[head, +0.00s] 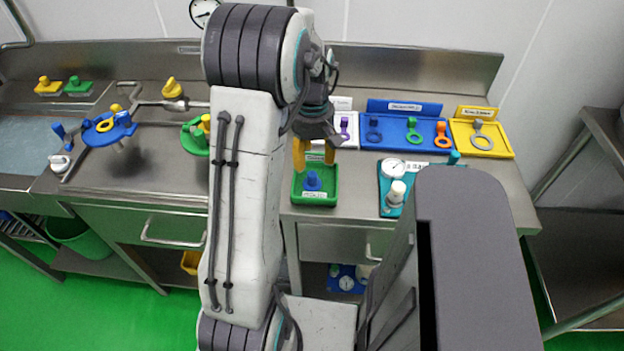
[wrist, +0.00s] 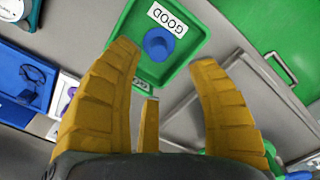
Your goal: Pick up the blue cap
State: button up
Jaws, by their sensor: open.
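The blue cap (head: 312,182) stands in a green tray (head: 297,192) on the steel counter. In the wrist view the blue cap (wrist: 159,44) shows from above, beside the tray's GOOD label (wrist: 168,19). My gripper (head: 316,165) is open, its yellow fingers above the tray. In the wrist view the cap is seen between and just beyond the fingertips of my gripper (wrist: 165,56). The fingers hold nothing. I cannot tell the exact height left between fingertips and cap.
Blue (head: 453,135) and yellow (head: 511,149) trays with coloured ring parts stand to the right. A teal tray (head: 384,176) with a gauge and a white-capped part is right of the green tray. Valves and a blue fitting (head: 118,131) stand left of my arm.

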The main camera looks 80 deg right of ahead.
aim_at(312, 174)
jog(key=shift+d+f+p, duration=0.2)
jog(key=shift+f+p, duration=0.15)
jog(key=shift+f, duration=3.2)
grip_shut()
